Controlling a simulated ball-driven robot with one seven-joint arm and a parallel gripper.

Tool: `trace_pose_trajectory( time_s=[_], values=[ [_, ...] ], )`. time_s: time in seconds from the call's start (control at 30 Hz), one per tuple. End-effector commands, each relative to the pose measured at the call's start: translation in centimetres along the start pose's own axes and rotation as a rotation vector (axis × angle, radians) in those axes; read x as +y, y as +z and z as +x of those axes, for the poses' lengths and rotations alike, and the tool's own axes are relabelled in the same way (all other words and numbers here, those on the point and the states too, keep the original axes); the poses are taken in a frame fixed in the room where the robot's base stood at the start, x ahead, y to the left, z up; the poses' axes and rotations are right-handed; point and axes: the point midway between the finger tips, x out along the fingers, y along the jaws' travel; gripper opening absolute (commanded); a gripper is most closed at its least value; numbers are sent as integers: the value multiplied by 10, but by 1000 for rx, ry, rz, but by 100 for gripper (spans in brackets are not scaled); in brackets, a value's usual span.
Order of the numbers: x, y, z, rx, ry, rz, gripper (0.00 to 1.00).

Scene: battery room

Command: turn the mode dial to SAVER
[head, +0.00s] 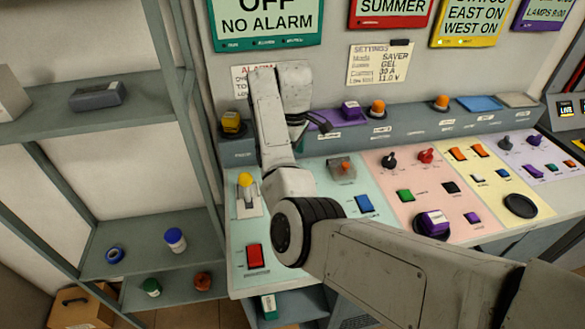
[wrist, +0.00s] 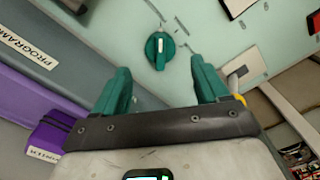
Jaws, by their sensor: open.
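A round teal dial (wrist: 159,50) with a white pointer mark sits on the pale green panel (wrist: 225,55) in the wrist view. It looks like the mode dial, but I cannot read the marks around it. My gripper (wrist: 160,67) is open, its two teal fingers pointing at the panel. The dial appears between and just beyond the fingertips, with no visible contact. In the head view my arm covers the dial and I cannot make out the fingers. A settings note (head: 379,64) on the wall reads Mode SAVER.
A yellow-topped lever (head: 246,182) and a red switch (head: 255,257) are on the same panel. A shelf unit (head: 110,101) stands at left.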

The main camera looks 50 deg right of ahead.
Motion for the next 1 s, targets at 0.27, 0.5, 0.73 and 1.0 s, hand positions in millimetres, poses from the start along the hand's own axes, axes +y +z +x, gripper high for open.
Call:
trace_pose_trajectory(
  time_s=[0.27, 0.5, 0.73, 1.0],
  values=[
    [-1, 0, 46, -1, -2, 0, 74],
    [0, 0, 63, 1, 0, 0, 74],
    [0, 0, 64, 1, 0, 0, 74],
    [0, 0, 64, 1, 0, 0, 53]
  ],
)
